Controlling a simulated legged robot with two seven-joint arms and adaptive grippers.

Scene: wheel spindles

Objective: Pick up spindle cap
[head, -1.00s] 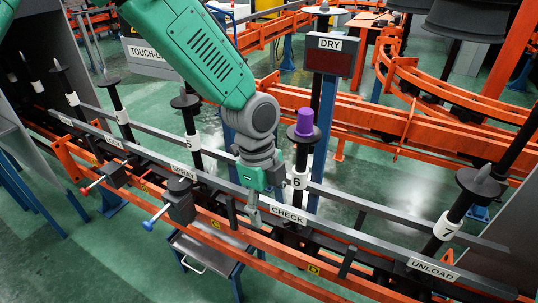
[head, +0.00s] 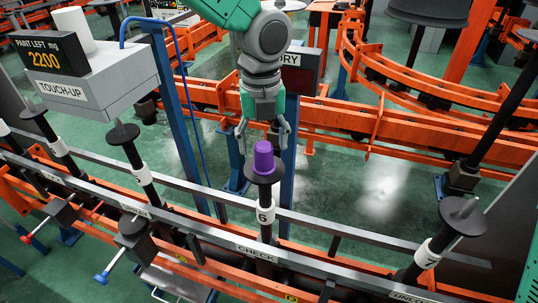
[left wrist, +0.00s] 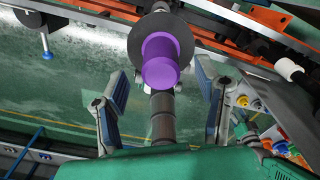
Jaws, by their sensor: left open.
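The purple spindle cap (head: 263,158) sits upright on the black disc (head: 265,173) at the top of spindle 6 (head: 266,215). In the left wrist view the cap (left wrist: 160,62) shows ahead, between the two spread fingers. My left gripper (head: 263,143) points down just above the cap, its fingers open on either side of the cap's upper end. The left wrist view also shows the open left gripper (left wrist: 162,95) empty. I cannot tell whether a finger touches the cap. My right gripper is not in view.
Spindle 7 (head: 435,245) with a bare disc stands at the right. The grey CHECK rail (head: 258,254) runs in front of spindle 6. The DRY sign (head: 293,60) on a blue post stands close behind my gripper. The TOUCH-UP box (head: 98,90) is at the upper left.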

